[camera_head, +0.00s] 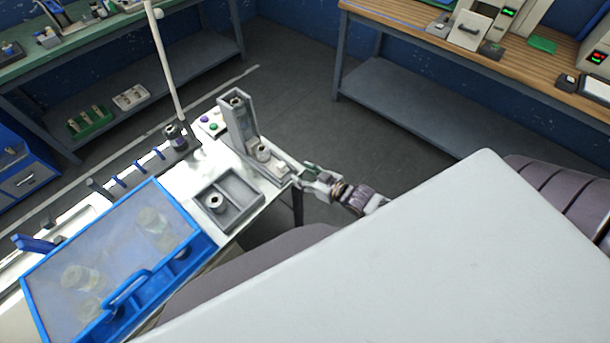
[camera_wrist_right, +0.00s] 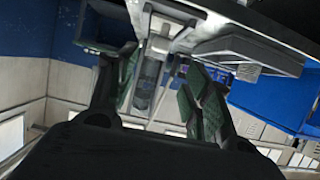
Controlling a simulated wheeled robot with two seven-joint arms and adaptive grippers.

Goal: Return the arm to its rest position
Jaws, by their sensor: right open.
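My right gripper (camera_head: 316,174) is open beside the right end of the white machine table, near the grey upright holder (camera_head: 237,125). Its arm comes in from the right, partly hidden behind a large white surface in front of the camera. In the right wrist view the two green-padded fingers (camera_wrist_right: 165,95) stand apart, and I see nothing held between them. That view looks toward the machine's end and the blue wall, and a grey cylinder shows in the upright holder (camera_wrist_right: 148,80) beyond the fingers. My left gripper is not in view.
A grey tray (camera_head: 245,212) with a small roll stands on the machine table (camera_head: 185,182). A blue clear-lidded cover (camera_head: 192,238) fills the lower left. A wooden bench (camera_head: 400,12) stands at the back right, a green bench (camera_head: 100,40) at the back left. Open floor (camera_head: 345,125) lies between.

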